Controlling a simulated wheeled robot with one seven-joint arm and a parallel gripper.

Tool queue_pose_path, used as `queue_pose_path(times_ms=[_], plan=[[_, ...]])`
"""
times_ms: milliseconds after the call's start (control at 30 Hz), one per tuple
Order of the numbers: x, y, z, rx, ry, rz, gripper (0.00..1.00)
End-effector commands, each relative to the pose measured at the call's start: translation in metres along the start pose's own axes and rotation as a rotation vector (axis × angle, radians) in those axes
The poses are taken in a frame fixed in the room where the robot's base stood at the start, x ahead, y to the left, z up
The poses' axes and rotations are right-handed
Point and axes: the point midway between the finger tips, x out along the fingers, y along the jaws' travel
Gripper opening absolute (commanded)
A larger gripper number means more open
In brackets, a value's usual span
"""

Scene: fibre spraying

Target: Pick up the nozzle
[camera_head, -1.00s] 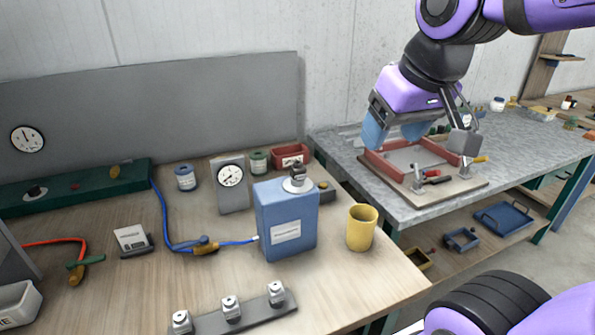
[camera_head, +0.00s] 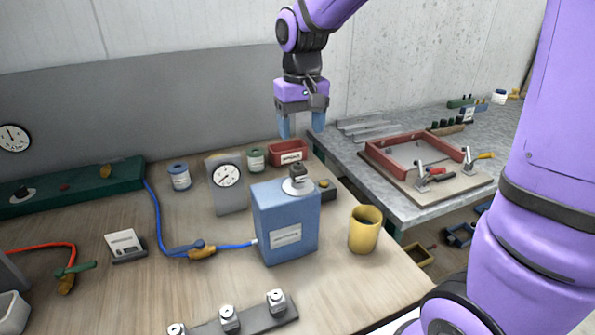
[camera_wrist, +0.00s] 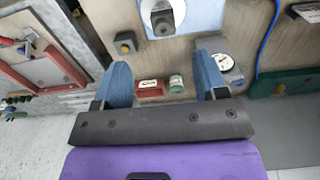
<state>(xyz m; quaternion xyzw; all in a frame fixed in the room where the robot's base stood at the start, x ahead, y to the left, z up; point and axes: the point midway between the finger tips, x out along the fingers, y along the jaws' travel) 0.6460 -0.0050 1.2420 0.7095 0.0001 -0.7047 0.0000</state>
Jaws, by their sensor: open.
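My gripper (camera_head: 301,124) is open and empty, with two blue fingers pointing down. It hangs above the rear of the wooden bench, near the red bin and behind the blue box (camera_head: 287,232). In the wrist view my gripper (camera_wrist: 162,65) shows its fingers spread apart, with nothing between them. A dark grey fitting (camera_head: 298,174) stands on a pale disc on top of the blue box; it also shows in the wrist view (camera_wrist: 161,20). Several small metal pieces (camera_head: 229,318) stand on a grey bar at the bench front. I cannot tell which piece is the nozzle.
A red bin (camera_head: 288,152), a green-labelled jar (camera_head: 256,160) and a gauge (camera_head: 228,176) stand behind the box. A yellow cup (camera_head: 365,230) stands at its right. A blue hose (camera_head: 160,225) runs to the box. The grey bench (camera_head: 430,211) holds a red frame.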

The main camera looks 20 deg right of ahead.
Motion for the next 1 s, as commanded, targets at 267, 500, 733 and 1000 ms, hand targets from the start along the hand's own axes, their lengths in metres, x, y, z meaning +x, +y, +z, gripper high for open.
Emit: queue_pose_path(times_ms=[267,500,733,1000], plan=[[0.03,-0.002,-0.002,0.0,-0.013,0.001,0.66],[0.056,-0.002,-0.003,0.0,-0.009,0.0,0.66],[0.075,-0.003,-0.003,-0.001,-0.012,0.001,0.66],[0.108,-0.004,-0.004,0.0,-0.01,0.001,0.66]])
